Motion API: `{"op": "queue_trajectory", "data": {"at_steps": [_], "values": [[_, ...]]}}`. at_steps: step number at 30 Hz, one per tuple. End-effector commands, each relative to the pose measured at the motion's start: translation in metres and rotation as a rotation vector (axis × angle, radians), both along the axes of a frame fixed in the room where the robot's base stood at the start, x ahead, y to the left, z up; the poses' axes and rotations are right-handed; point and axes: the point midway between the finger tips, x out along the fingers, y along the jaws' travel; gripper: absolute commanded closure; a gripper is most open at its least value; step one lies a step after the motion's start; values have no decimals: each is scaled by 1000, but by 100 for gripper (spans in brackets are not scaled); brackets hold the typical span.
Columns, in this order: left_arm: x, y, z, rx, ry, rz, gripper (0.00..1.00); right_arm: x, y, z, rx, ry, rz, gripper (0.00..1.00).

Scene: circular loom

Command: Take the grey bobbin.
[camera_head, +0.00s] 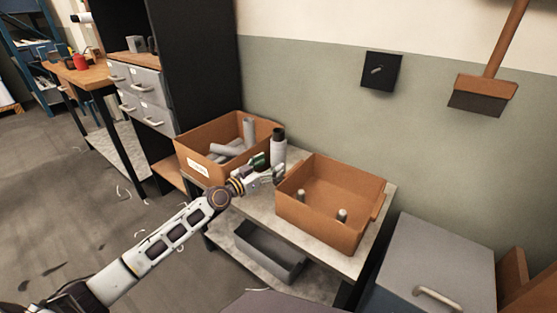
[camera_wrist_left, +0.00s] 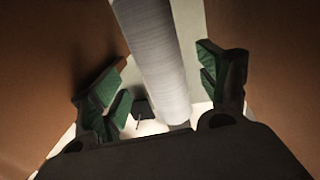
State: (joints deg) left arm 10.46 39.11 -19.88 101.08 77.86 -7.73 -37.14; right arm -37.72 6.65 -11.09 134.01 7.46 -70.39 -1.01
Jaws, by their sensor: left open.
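A grey bobbin (camera_head: 279,152) with a dark top stands upright on the bench between two brown boxes. My left gripper (camera_head: 271,171) is at its lower part, on its near left side. In the left wrist view the grey bobbin (camera_wrist_left: 154,55) runs between the two green-padded fingers of my left gripper (camera_wrist_left: 165,84). The fingers are open, with a visible gap on each side of the bobbin. The bobbin's foot is hidden by the gripper in the head view. My right gripper is not in view.
The left brown box (camera_head: 196,147) holds several grey cylinders. The right brown box (camera_head: 318,229) holds two small grey pegs. Both stand close beside the gripper on the grey bench (camera_head: 255,206). A grey bin (camera_head: 268,257) sits on the shelf below. A grey cabinet (camera_head: 436,262) stands at right.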

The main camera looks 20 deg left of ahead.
Motion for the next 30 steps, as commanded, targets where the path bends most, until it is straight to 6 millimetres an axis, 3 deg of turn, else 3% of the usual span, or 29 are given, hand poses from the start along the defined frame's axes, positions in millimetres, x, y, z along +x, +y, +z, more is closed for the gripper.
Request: {"op": "queue_trajectory", "data": {"at_steps": [11, 20, 30], "values": [[6, -3, 3, -1, -2, 0, 24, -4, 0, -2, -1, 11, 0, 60], [28, -14, 7, -2, -1, 0, 24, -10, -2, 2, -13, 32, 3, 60], [46, -23, 5, -1, 0, 0, 24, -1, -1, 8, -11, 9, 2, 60]]}}
